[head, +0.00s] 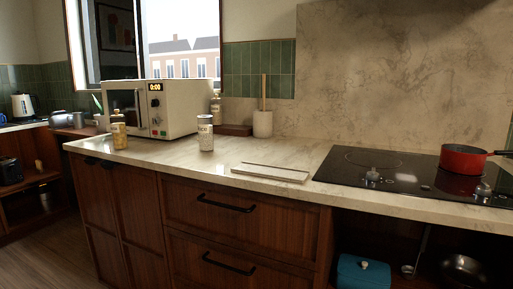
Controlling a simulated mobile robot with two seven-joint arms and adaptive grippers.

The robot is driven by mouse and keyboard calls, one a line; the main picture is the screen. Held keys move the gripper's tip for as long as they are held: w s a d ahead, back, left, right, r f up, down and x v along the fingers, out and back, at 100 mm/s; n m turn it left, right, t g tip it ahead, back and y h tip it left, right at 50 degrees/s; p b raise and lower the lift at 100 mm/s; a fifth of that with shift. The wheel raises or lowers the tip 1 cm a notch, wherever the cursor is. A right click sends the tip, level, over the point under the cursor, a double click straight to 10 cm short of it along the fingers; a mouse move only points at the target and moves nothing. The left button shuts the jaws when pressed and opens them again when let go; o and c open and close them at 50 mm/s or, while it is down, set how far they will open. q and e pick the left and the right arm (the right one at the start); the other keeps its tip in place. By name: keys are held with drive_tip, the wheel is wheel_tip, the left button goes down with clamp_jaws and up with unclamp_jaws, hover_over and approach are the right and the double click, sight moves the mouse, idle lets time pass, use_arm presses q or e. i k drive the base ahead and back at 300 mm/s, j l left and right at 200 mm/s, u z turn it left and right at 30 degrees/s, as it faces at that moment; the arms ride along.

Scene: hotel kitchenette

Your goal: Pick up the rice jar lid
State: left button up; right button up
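A small pale cylindrical jar (206,138) stands upright on the light stone counter in the head view, to the right of the microwave. Dark lettering runs around it, only partly legible. Its grey lid (206,119) appears to sit on top of the jar. Neither of my grippers is in view.
A white microwave (158,108) and a jar with yellowish contents (118,132) stand on the left. A utensil holder (263,124) stands behind. Counter around the pale jar is clear.

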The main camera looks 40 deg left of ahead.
sight(205, 128)
drive_tip(key=i+l, duration=0.1)
drive_tip(key=i, duration=0.45)
drive_tip(key=i+u, duration=0.1)
drive_tip(key=u, duration=0.3)
drive_tip(key=i+u, duration=0.1)
drive_tip(key=u, duration=0.25)
drive_tip(key=l+u, duration=0.1)
drive_tip(key=u, duration=1.25)
drive_tip(key=i+j+z, duration=0.1)
drive_tip(key=j+z, duration=0.15)
drive_tip(key=z, duration=0.2)
drive_tip(key=j+z, duration=0.3)
drive_tip(key=z, duration=0.2)
drive_tip(key=j+z, duration=0.2)
drive_tip(key=j, duration=0.35)
drive_tip(key=k+j+z, duration=0.15)
drive_tip(key=j, duration=0.4)
drive_tip(key=k+j, duration=0.1)
drive_tip(key=j, duration=0.25)
drive_tip(key=k+j+z, duration=0.1)
drive_tip(key=j, duration=0.25)
drive_tip(key=k+j+z, duration=0.1)
drive_tip(key=j, duration=0.3)
